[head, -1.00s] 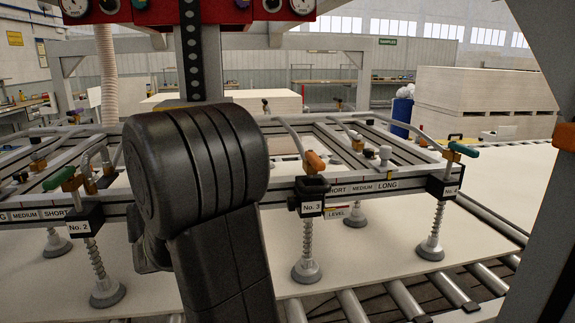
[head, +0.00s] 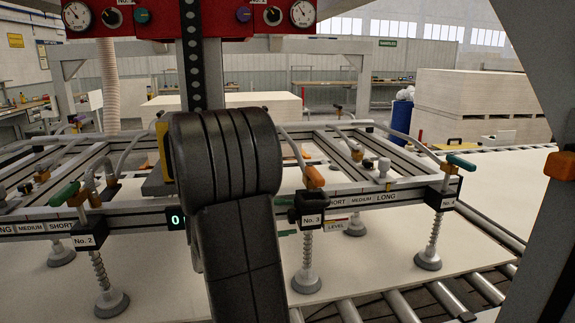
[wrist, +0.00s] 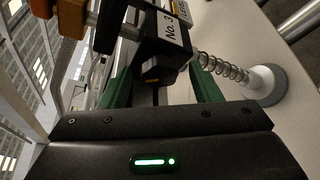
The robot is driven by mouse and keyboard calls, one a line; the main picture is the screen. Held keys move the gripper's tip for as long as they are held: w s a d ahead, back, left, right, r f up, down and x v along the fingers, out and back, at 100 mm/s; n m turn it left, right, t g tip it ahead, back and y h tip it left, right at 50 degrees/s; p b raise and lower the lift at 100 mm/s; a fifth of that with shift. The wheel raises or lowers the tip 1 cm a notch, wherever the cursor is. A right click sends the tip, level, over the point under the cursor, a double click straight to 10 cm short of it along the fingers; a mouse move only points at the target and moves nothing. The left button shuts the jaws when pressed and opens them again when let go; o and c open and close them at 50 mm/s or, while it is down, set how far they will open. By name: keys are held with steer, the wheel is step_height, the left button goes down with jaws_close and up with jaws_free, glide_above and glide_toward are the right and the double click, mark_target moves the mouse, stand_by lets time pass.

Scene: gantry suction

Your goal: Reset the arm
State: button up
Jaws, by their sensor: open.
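My gripper (wrist: 162,88) is open in the wrist view, its two green fingers apart. The black No. 3 block (wrist: 165,52) lies ahead of and partly between them; I cannot tell whether they touch it. The suction frame (head: 375,197) hangs over a pale sheet (head: 390,285).
Blocks No. 2 (head: 88,236) and No. 4 (head: 443,198) carry green handles and suction cups. A red gauge panel (head: 350,8) hangs above. Steel rollers (head: 403,304) run beneath the sheet. A dark post (head: 545,80) stands at the right.

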steer(key=shift+r+n+p, duration=0.25)
steer(key=shift+n+p, duration=0.15)
steer(key=shift+p, duration=0.85)
steer(key=s+a+b, duration=0.3)
steer(key=a, duration=0.3)
steer(key=s+a+r+m+b, duration=0.1)
steer(key=s+a+b, duration=0.1)
steer(key=a, duration=0.3)
steer(key=shift+s+a+r+b, duration=0.25)
steer(key=shift+s+a+b, duration=0.15)
steer(key=shift+s, duration=0.5)
steer(key=shift+r+m, duration=0.1)
steer(key=shift+m, duration=0.2)
